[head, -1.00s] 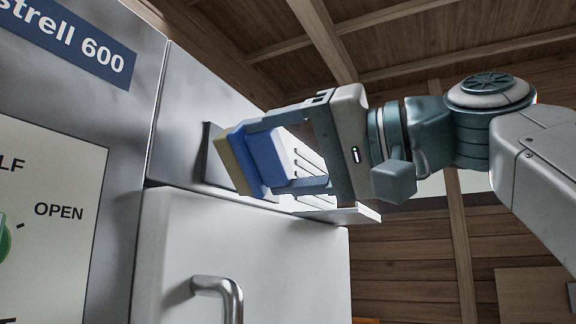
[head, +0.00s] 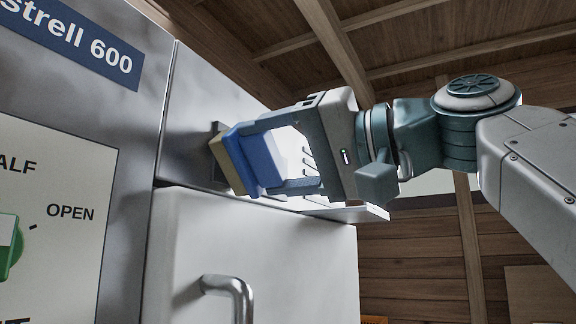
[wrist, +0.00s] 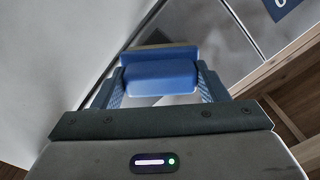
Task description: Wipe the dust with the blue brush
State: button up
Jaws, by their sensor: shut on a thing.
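The blue brush (head: 255,160) has a blue block and a tan bristle side (head: 227,163). My gripper (head: 258,158) is shut on its blue block, one finger above and one below in the head view. The bristle side faces the grey metal side of the machine, over a dark-edged patch (head: 216,138) that the brush mostly hides. Bristles and metal look very close; I cannot tell if they touch. In the wrist view the brush (wrist: 160,76) sits between the fingertips, bristles away from me. I cannot make out any dust clearly.
A light door with a metal handle (head: 236,290) is below the brush. A pale ledge with slots (head: 345,213) juts out beneath my gripper. A white panel with a green knob (head: 8,245) marked OPEN is at the left. Wooden walls and ceiling lie behind.

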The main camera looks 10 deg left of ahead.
aim_at(287, 175)
jog(key=shift+w+a, duration=0.1)
jog(key=shift+a, duration=0.2)
jog(key=w, duration=0.1)
jog(key=w+d+p, duration=0.1)
jog(key=w, duration=0.1)
jog(key=shift+w+d, duration=0.25)
jog(key=shift+w, duration=0.15)
jog(key=shift+s, duration=0.1)
jog(key=shift+s+a+b, duration=0.1)
jog(key=shift+s+a, duration=0.15)
jog(key=shift+s, duration=0.35)
jog(key=shift+s+a+b, duration=0.1)
jog(key=shift+s+a, duration=0.2)
jog(key=shift+s, duration=0.3)
jog(key=shift+s+a+b, duration=0.1)
jog(key=shift+s+a, duration=0.15)
jog(key=shift+s, duration=0.35)
jog(key=shift+v, duration=2.85)
